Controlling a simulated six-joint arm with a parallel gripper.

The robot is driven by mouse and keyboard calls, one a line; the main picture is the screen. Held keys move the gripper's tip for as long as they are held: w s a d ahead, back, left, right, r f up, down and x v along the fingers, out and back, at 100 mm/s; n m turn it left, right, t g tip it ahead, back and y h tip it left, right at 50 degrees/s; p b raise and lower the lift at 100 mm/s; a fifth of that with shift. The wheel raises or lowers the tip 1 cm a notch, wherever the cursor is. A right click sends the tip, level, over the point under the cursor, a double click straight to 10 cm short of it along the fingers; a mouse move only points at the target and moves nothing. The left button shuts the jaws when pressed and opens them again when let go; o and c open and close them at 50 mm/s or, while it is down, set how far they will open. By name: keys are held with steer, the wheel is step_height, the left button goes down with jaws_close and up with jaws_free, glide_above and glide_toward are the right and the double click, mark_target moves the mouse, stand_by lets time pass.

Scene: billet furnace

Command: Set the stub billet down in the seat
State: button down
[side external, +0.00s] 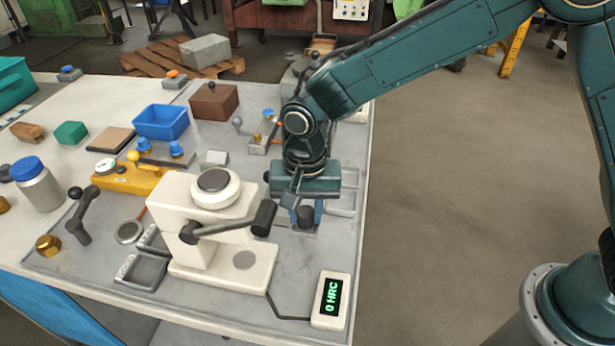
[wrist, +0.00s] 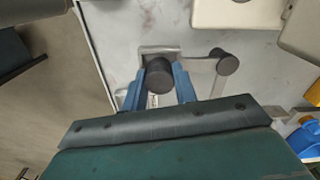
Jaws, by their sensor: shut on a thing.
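The stub billet (wrist: 160,77) is a short dark cylinder. In the wrist view its round end shows between the two blue fingers of my gripper (wrist: 159,90), which are shut on it. In the side view my gripper (side external: 305,212) points down at the right of the white tester, with the dark billet (side external: 305,217) low between its fingers. A grey metal piece, apparently the seat (side external: 304,232), lies under the billet; its pale edge shows beyond the billet in the wrist view (wrist: 160,50). The billet hides most of it. I cannot tell whether the billet touches it.
The white hardness tester (side external: 255,262) stands close left, its dark-knobbed lever (side external: 264,218) reaching toward my gripper. A readout (side external: 331,300) showing 0 HRC lies in front. Shallow trays (side external: 342,204) lie to the right, near the table edge. A blue bin (side external: 161,122) stands farther back.

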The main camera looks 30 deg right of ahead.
mark_target(306, 211)
steer(key=shift+f, duration=0.25)
steer(key=shift+s+f, duration=0.15)
steer(key=shift+f, duration=0.35)
steer(key=c, duration=1.1)
jaws_free()
steer(key=shift+d, duration=0.1)
steer(key=shift+d+r, duration=0.1)
step_height(306, 211, up, 13)
steer(key=shift+a+r, duration=0.2)
